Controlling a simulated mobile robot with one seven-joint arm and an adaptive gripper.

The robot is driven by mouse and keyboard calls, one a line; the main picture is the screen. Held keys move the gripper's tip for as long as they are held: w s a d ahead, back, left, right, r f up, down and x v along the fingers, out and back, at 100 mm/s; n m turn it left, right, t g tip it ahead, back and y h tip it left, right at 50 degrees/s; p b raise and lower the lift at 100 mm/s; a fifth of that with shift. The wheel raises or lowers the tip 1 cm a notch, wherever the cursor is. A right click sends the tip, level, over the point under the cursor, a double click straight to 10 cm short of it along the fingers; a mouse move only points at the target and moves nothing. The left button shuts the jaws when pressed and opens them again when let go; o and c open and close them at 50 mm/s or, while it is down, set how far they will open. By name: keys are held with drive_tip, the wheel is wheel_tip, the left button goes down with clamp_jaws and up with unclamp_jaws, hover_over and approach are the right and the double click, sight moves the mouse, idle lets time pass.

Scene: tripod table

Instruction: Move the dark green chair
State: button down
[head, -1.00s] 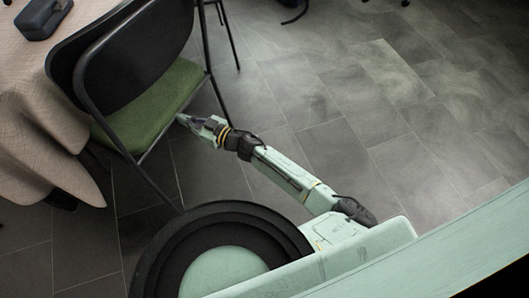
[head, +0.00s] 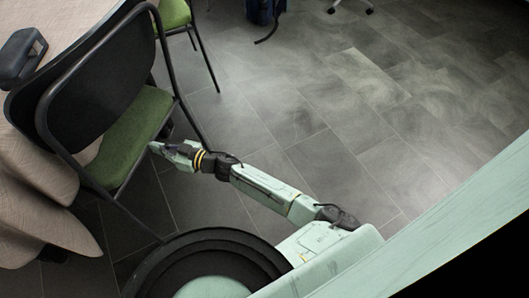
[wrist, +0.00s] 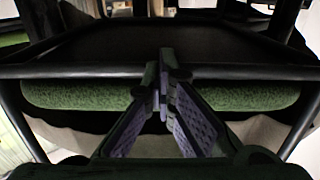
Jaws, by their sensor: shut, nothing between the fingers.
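The dark green chair has a black frame and backrest and a green seat (head: 130,136); it stands at the left in the head view, against the cloth-covered table. My gripper (head: 153,147) is at the near side edge of the seat, its tips close to the frame. In the wrist view the green seat edge (wrist: 230,96) runs across the middle beneath a black bar. My gripper (wrist: 163,62) is shut there, its fingertips together in front of the bar with nothing between them. I cannot tell whether the tips touch the frame.
The table with a beige cloth (head: 25,175) is at the left, with a dark case (head: 22,58) on it. Another green chair (head: 174,14) stands at the top. A dark blue bag (head: 262,10) is on the floor behind. The tiled floor to the right is clear.

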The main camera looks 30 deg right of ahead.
drive_tip(key=p+v, duration=0.3)
drive_tip(key=v, duration=0.6)
drive_tip(key=shift+s+d+r, duration=0.1)
drive_tip(key=shift+s+d, duration=0.05)
